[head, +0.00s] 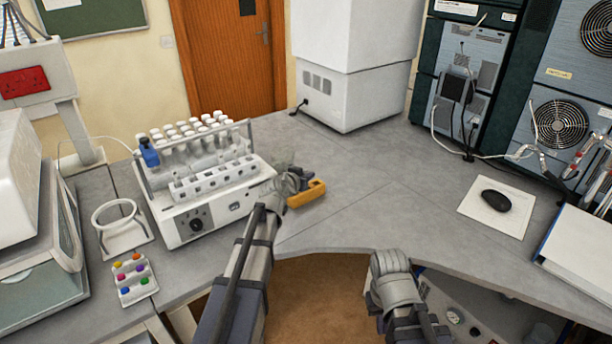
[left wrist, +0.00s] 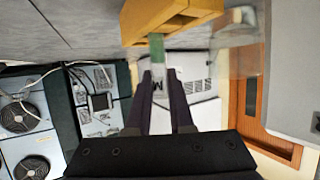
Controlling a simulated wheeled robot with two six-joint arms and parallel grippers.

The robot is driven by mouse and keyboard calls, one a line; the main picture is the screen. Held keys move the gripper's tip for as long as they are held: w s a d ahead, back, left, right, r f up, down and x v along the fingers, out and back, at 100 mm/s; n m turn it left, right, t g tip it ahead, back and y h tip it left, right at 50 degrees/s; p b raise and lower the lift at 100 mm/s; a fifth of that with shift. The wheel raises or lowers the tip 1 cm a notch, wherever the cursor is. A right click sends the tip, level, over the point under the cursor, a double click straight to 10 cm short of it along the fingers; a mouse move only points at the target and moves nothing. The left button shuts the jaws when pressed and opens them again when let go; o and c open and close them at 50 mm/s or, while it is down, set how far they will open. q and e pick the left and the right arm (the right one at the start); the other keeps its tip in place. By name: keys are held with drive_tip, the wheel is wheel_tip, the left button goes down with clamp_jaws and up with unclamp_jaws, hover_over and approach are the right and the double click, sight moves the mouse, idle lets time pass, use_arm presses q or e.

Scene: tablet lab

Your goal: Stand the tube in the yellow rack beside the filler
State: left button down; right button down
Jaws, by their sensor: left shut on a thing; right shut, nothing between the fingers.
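The yellow rack (head: 308,194) lies on the bench just right of the white filler (head: 190,228). It also shows at the top of the left wrist view (left wrist: 160,18). My left gripper (head: 287,184) is at the rack's left side, between it and the filler. In the left wrist view its fingers (left wrist: 159,76) are shut on the tube, whose green part (left wrist: 157,46) reaches up to the rack's edge in the picture. I cannot tell whether the tube is inside a hole. In the head view the tube is hidden by the gripper. My right gripper (head: 390,264) is shut and empty at the bench's front edge.
Several white-capped tubes and a blue one (head: 149,152) stand in the filler's frame. A white ring stand (head: 122,222) and a tray of coloured caps (head: 134,279) are to its left. A mouse (head: 496,200) lies at right. The bench middle is clear.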

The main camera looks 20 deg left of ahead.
use_arm(q)
drive_tip(key=shift+f, duration=0.25)
drive_tip(key=c, duration=0.7)
unclamp_jaws()
drive_tip(key=p+v, duration=0.2)
drive_tip(key=v, duration=0.6)
drive_tip(key=shift+p, duration=0.4)
drive_tip(key=shift+w, duration=0.1)
